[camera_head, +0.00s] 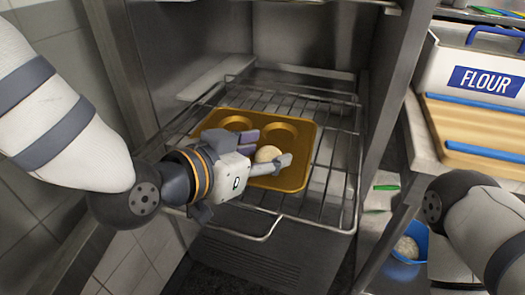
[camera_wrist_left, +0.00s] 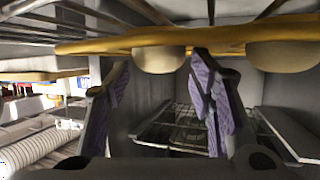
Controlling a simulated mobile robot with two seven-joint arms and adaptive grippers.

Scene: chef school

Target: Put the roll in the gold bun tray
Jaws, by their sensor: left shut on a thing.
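In the left wrist view the tray's gold edge (camera_wrist_left: 230,38) crosses the top, above my purple-padded fingers (camera_wrist_left: 160,85); the roll cannot be made out surely there. My right gripper is out of view.
The wire rack (camera_head: 335,150) sits in the open metal oven, with walls close on both sides. To the right are a white flour bin (camera_head: 470,75) and wooden boards (camera_head: 480,125). A blue container (camera_head: 411,243) with a pale round item stands lower right.

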